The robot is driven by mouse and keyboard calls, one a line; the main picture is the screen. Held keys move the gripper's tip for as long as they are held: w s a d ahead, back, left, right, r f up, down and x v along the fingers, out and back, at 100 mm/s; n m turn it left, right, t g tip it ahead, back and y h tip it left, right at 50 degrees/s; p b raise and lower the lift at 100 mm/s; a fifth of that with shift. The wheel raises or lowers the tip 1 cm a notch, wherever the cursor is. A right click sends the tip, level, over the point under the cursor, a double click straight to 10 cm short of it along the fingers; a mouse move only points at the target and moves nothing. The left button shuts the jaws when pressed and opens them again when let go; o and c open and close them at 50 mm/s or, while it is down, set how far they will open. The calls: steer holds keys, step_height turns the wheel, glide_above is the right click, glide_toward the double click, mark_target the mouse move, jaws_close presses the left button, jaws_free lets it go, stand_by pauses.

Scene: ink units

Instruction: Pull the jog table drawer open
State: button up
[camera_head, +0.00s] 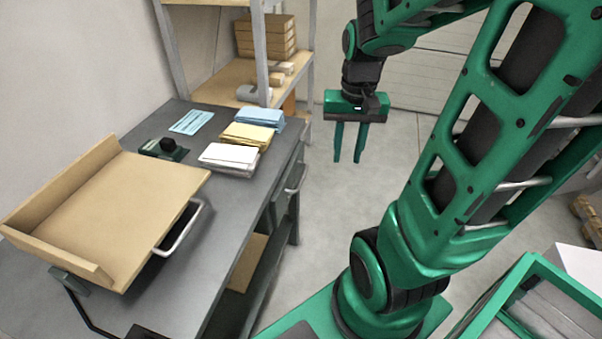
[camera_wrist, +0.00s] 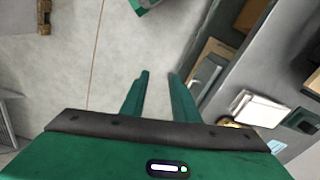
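The jog table is a grey bench (camera_head: 215,205) at the left, bearing a tilted wooden tray (camera_head: 120,205) with raised edges. A grey drawer with a handle (camera_head: 296,178) is set in its right side, near the far end, and looks closed. What seems to be the same drawer front (camera_wrist: 206,76) shows in the wrist view, right of the fingers. My gripper (camera_head: 349,160) hangs with its two green fingers pointing down, to the right of the drawer and apart from it. The fingers (camera_wrist: 158,74) are parted with nothing between them.
Stacks of white (camera_head: 229,158), yellow (camera_head: 247,135) and blue (camera_head: 258,119) paper lie on the bench. A metal bar (camera_head: 180,230) sticks out beside the tray. A shelf rack (camera_head: 285,68) stands behind. The floor (camera_head: 330,215) right of the bench is clear.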

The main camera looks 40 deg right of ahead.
mark_target(302, 178)
steer(key=w+d+f+m+t+y, duration=0.1)
steer(key=w+f, duration=0.4)
steer(key=w, duration=0.3)
steer(key=w+d+f+m+y, duration=0.1)
steer(key=w+f+m, duration=0.1)
steer(key=w+f, duration=0.55)
steer(key=f, duration=0.2)
steer(key=w+a+f, duration=0.1)
steer(key=f, duration=0.2)
steer(key=w+f, duration=0.1)
steer(key=f, duration=0.2)
steer(key=shift+a+f, duration=0.1)
steer(key=shift+a, duration=0.25)
